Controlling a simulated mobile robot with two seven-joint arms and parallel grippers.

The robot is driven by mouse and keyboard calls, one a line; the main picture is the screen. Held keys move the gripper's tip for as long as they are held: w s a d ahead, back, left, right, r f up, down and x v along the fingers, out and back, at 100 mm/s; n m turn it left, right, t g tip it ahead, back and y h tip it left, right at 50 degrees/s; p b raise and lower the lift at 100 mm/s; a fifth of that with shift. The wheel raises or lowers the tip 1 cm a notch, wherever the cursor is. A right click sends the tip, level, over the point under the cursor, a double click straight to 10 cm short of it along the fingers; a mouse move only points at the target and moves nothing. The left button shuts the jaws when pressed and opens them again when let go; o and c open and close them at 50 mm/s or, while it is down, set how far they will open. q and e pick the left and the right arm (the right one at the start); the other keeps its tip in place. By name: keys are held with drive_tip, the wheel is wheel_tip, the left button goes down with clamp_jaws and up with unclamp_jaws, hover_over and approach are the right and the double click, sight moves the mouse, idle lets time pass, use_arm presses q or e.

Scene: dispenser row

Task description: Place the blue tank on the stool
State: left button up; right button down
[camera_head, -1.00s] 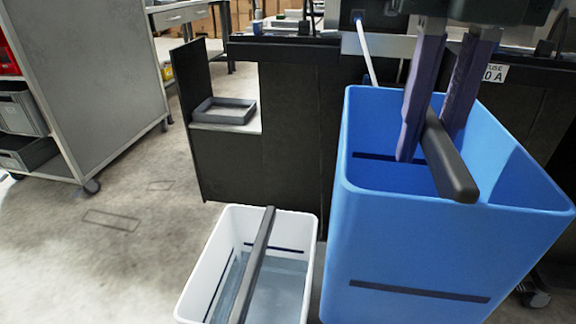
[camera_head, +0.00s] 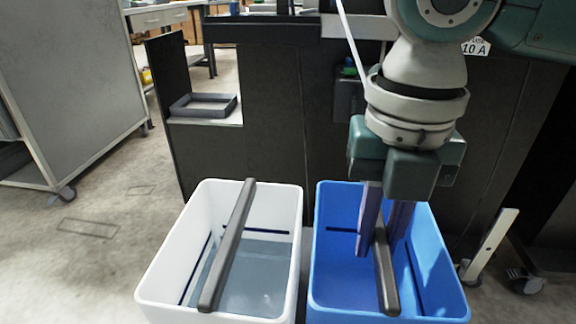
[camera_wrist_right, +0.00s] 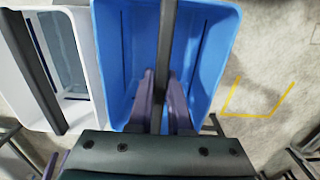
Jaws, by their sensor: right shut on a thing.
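The blue tank (camera_head: 440,265) is an open-topped bin with a dark bar handle across it. It is upright, close beside the white tank on its right. My right gripper (camera_head: 386,248) is above the tank's opening, its purple fingers shut on the handle. In the right wrist view the fingers (camera_wrist_right: 160,115) straddle the handle of the blue tank (camera_wrist_right: 205,60). The tank's underside is out of sight, so I cannot tell what, if anything, it rests on. I cannot make out the stool. My left gripper is not in view.
A white tank (camera_head: 290,225) with its own dark handle and greyish liquid stands left of the blue one. A dark bench (camera_head: 260,150) is behind both. A grey cabinet (camera_head: 80,80) on wheels is at left. Yellow floor marks (camera_wrist_right: 250,115) border clear floor.

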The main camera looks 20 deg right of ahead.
drive_tip(key=shift+r, duration=0.1)
drive_tip(key=c, duration=1.3)
unclamp_jaws()
drive_tip(key=shift+f, duration=0.2)
drive_tip(key=o, duration=0.5)
drive_tip(key=shift+c, duration=0.2)
wheel_tip(320, 180, up, 12)
drive_tip(key=p, duration=0.4)
drive_tip(key=shift+r+p, duration=0.2)
drive_tip(key=shift+p, duration=0.2)
